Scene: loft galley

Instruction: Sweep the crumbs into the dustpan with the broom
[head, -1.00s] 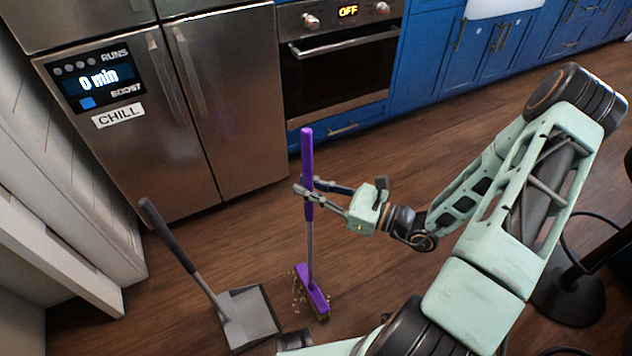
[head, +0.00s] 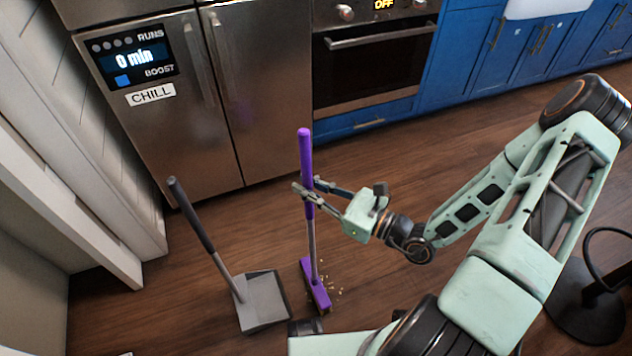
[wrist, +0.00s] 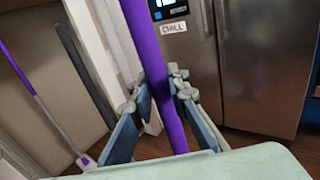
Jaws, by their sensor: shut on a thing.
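The broom (head: 311,240) has a purple grip, a grey shaft and a purple head, and stands nearly upright on the wooden floor. My gripper (head: 308,190) is shut around its purple grip; in the wrist view the purple handle (wrist: 160,70) runs between the fingers. The grey dustpan (head: 264,302) lies on the floor left of the broom head, a small gap apart, its dark handle rising up and left. Tan crumbs (head: 337,284) lie on the floor just right of the broom head, on the side away from the dustpan. The bristles are mostly hidden.
A steel fridge (head: 150,110) with a CHILL label stands behind the dustpan. An oven (head: 370,75) and blue cabinets (head: 480,50) line the back. A purple-and-grey pole (wrist: 45,115) leans at left in the wrist view.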

